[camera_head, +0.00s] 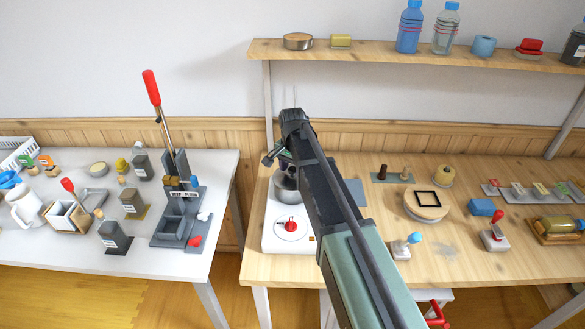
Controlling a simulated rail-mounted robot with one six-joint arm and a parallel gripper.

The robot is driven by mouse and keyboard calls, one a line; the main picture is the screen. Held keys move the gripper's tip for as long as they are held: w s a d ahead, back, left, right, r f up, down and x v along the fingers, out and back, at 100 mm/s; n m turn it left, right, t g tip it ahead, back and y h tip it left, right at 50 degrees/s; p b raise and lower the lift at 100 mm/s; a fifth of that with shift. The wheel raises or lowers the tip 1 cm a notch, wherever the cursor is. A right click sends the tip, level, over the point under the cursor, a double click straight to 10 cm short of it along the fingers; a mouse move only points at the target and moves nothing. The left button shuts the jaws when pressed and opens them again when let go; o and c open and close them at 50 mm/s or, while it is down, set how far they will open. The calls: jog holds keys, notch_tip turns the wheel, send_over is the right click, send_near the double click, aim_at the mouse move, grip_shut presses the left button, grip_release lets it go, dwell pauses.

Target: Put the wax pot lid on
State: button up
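A grey metal pot (285,189), which looks like the wax pot, stands on a white hot plate (275,244) with a red knob, at the left end of the wooden table. My arm crosses in front and hides its right side and much of its top. My gripper (284,157) is at the far end of the arm, just above the pot. Its fingers are mostly hidden, so I cannot tell whether they are open or hold anything. I cannot make out the pot's lid; whether it is on the pot or in the gripper is hidden.
A blue-grey mat (351,191) lies right of my arm. A round wooden board (425,214) and small tools stand farther right. A lever press (180,215) with a tall red handle stands on the white table (150,276). A shelf (380,55) with bottles hangs above.

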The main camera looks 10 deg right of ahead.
jog(key=shift+o, duration=0.2)
notch_tip(320, 180, up, 11)
jog(key=p, duration=1.1)
jog(key=shift+f, duration=0.1)
jog(key=s+f+n+b, duration=0.2)
jog(key=s+n, duration=0.7)
jog(key=s, duration=1.6)
jog(key=shift+s, duration=0.2)
